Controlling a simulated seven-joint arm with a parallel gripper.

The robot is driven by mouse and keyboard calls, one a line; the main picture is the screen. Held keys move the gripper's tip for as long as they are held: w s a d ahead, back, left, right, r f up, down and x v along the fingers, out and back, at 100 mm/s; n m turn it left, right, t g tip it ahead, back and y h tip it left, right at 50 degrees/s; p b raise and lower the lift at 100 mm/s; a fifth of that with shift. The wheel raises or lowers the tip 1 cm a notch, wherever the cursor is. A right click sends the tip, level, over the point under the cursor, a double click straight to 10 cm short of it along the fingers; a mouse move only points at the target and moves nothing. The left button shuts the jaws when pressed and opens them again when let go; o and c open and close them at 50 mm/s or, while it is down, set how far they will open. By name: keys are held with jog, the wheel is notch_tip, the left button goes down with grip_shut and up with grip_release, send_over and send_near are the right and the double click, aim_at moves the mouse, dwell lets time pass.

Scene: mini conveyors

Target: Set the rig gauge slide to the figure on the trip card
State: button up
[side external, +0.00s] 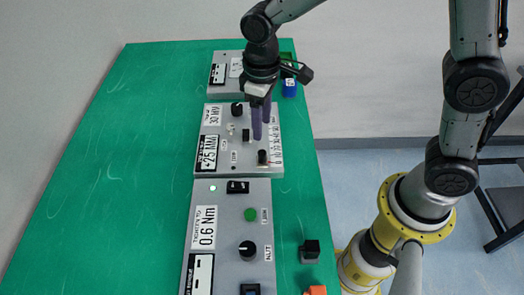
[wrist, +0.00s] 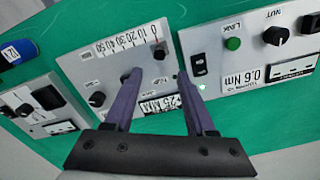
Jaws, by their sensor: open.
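The gauge slide is a black knob (side external: 262,157) on the middle grey panel (side external: 236,171), beside a printed 0-to-50 scale (side external: 276,146). It stands near the 0 end. It also shows in the wrist view (wrist: 160,54), just beyond my fingertips. A white card (side external: 209,153) on that panel reads "+25 MM"; another card (side external: 212,115) seems to read "30 MM". Their small headings are unreadable, so I cannot tell which is the trip card. My gripper (side external: 262,136) is open and empty above the panel, pointing down; its fingers also show in the wrist view (wrist: 160,74).
The near panel (side external: 230,280) has a green button (side external: 250,214), a black dial (side external: 247,248) and a "0.6 Nm" card (side external: 204,228). Black and orange blocks sit front right. The green table's left side is clear.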

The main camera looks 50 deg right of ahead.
aim_at(262, 152)
notch_tip(262, 152, down, 11)
jog(key=shift+r, duration=0.1)
dwell(0.4)
grip_shut()
dwell(1.3)
